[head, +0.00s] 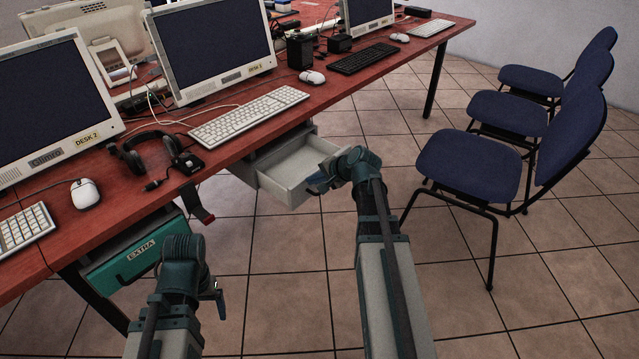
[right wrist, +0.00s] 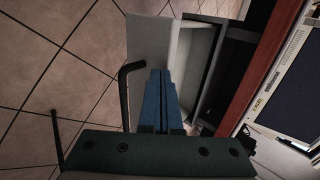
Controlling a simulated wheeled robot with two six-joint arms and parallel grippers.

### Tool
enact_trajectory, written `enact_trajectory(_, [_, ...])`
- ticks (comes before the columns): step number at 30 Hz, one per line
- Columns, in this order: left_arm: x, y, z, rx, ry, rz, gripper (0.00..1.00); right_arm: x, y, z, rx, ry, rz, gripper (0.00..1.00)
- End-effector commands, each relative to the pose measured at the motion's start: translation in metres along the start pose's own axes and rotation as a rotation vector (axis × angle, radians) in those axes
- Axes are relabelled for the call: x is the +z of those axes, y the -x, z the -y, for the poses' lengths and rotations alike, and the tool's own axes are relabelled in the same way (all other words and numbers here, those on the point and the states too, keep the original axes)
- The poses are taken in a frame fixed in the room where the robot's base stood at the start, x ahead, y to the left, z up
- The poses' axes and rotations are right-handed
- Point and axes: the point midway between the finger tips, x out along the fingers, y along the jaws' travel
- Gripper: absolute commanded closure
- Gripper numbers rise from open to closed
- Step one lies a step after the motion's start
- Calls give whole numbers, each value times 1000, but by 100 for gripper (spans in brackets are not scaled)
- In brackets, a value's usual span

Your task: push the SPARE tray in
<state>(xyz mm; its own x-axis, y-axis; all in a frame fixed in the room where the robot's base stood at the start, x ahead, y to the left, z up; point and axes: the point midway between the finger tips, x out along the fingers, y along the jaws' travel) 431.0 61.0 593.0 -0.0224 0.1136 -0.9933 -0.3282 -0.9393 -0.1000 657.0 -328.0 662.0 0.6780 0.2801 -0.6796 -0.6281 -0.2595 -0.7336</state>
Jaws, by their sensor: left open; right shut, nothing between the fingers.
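A light grey tray (head: 283,186) hangs pulled out under the desk edge, open at the top and empty inside. I cannot read a SPARE label on it. My right gripper (head: 318,183) is shut and empty, with its fingertips at the tray's outer front. In the right wrist view the blue fingers (right wrist: 160,80) lie together over the tray's pale front (right wrist: 150,42); whether they touch it I cannot tell. My left gripper (head: 218,288) is low at the left, apart from the tray; its fingers are mostly hidden behind the wrist.
A green drawer labelled EXTRA (head: 135,257) is under the desk at the left. The red desk (head: 235,140) carries monitors, keyboards, mice and headphones (head: 150,152). Blue chairs (head: 470,165) stand at the right. The tiled floor between the desk and chairs is clear.

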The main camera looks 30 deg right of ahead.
Motion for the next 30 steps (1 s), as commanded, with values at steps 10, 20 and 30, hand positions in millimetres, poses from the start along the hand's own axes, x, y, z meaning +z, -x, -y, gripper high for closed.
enact_trajectory(10, [0,0,0,0,0,0,11,0,-1,1,0,0,0,100])
enact_trajectory(20, [0,0,0,0,0,0,11,-2,-40,36,0,3,3,100])
enact_trajectory(30, [0,0,0,0,0,0,11,-1,-94,87,1,2,1,100])
